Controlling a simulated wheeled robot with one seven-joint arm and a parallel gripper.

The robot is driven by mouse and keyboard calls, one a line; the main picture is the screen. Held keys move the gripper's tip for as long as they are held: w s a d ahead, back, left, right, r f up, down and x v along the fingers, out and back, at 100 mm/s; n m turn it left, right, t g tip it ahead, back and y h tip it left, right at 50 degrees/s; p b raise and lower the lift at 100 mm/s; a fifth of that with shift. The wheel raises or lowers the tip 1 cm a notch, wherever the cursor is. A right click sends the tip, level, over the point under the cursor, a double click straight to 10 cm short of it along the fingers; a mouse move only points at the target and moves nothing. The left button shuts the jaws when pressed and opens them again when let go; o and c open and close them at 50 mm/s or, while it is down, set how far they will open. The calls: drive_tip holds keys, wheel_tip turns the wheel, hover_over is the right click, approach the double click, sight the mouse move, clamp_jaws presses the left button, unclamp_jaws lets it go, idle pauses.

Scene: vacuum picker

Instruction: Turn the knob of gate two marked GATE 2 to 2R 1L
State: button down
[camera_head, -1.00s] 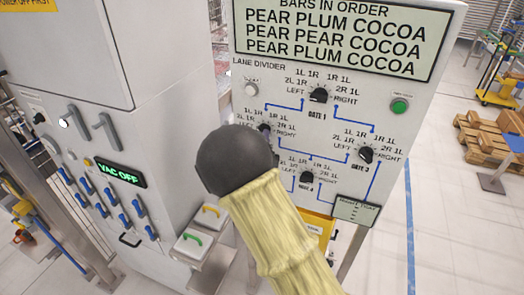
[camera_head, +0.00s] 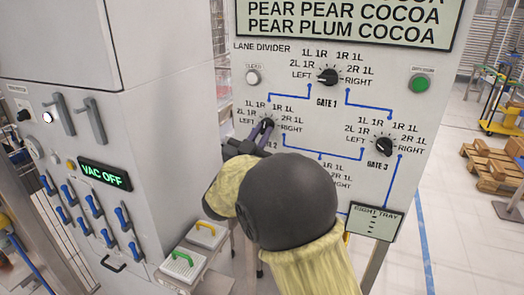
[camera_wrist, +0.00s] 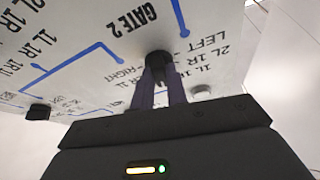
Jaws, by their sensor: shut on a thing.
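The gate two knob (camera_head: 268,122) is a small black dial on the white lane divider panel (camera_head: 310,115), on the left of the gate knobs. My gripper (camera_head: 263,130) is shut on it, its purple-grey fingers on either side. In the wrist view the knob (camera_wrist: 158,58) sits between my fingertips (camera_wrist: 160,80), with the GATE 2 label beside it. The marks LEFT, 2L 1R, 1L 1R, 1R 1L, 2R 1L and RIGHT ring the knob, some partly covered in the head view. My fingers hide its pointer, so I cannot tell its setting.
The gate 1 knob (camera_head: 327,76) is above right and the gate 3 knob (camera_head: 384,145) is to the right. My arm covers the lower gate. A cabinet with a green VAC OFF display (camera_head: 104,174) and blue levers stands at left. A green button (camera_head: 420,84) is at the panel's right.

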drive_tip(key=m+b, duration=0.1)
drive_tip(key=m, duration=0.1)
drive_tip(key=m+g+h+b, duration=0.1)
drive_tip(key=m+b, duration=0.1)
drive_tip(key=m+g+h+b, duration=0.1)
drive_tip(key=m, duration=0.1)
drive_tip(key=shift+a+f+m+b, duration=0.2)
drive_tip(key=shift+f+m+b, duration=0.1)
drive_tip(key=shift+b, duration=0.1)
drive_tip(key=shift+w+a+r+m+g+h+b, duration=0.15)
drive_tip(key=shift+m+g+b, duration=0.25)
drive_tip(key=shift+m, duration=0.4)
drive_tip(key=shift+s+d+r+m+g+h+b, duration=0.1)
drive_tip(key=shift+m+g+h+b, duration=0.25)
drive_tip(key=shift+m, duration=0.45)
drive_tip(key=shift+w+a+r+m+g+h+b, duration=0.1)
drive_tip(key=shift+m+g+b, duration=0.35)
drive_tip(key=shift+m, duration=0.35)
drive_tip(key=c, duration=1.4)
unclamp_jaws()
drive_tip(key=shift+r, duration=0.1)
drive_tip(key=b+v, duration=0.1)
drive_tip(key=v, duration=1.6)
drive_tip(key=shift+f, duration=0.25)
drive_tip(key=shift+a, duration=0.1)
